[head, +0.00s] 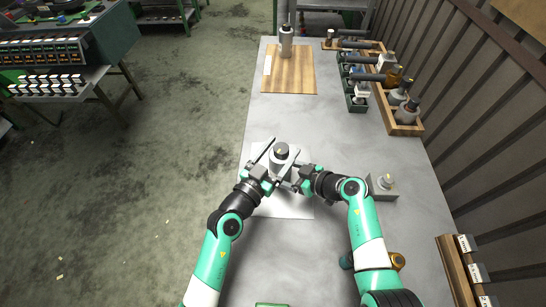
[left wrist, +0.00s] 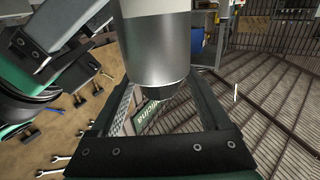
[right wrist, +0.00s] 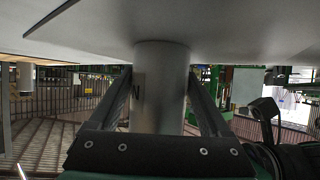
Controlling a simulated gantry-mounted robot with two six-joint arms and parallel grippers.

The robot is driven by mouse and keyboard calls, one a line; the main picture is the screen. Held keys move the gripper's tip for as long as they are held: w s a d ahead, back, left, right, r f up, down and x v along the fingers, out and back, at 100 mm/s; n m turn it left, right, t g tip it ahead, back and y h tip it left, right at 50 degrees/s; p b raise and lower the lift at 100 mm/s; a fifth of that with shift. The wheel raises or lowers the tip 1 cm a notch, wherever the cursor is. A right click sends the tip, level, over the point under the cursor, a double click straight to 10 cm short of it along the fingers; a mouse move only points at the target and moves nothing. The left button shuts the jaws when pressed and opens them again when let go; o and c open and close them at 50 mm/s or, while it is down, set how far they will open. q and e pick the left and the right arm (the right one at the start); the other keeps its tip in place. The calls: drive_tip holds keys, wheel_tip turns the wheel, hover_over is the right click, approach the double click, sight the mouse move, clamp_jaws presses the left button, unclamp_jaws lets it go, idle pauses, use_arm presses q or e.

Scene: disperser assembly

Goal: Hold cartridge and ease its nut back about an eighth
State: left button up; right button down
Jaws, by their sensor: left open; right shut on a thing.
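The cartridge (head: 281,165) is a grey upright cylinder with a dark nut (head: 281,149) on top, standing at a white sheet on the table. My right gripper (head: 289,169) is shut on the cartridge's body low down; in the right wrist view the grey body (right wrist: 160,85) sits between its fingers. My left gripper (head: 284,148) is open, its fingers on either side of the cartridge's top. In the left wrist view the metallic body (left wrist: 157,45) comes in from the upper edge, and the dark nut (left wrist: 160,93) lies between the spread fingers. I cannot tell whether they touch it.
The white sheet (head: 290,209) lies under the grippers. A grey block with a round fitting (head: 382,187) stands right of my right arm. Wooden (head: 406,127) and green trays of parts line the back right. A wooden board (head: 289,75) lies at the back. The middle table is clear.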

use_arm(q)
drive_tip(key=v, duration=1.1)
drive_tip(key=shift+s+a, duration=0.2)
drive_tip(key=shift+s, duration=0.1)
use_arm(e)
unclamp_jaws()
drive_tip(key=shift+s, duration=0.1)
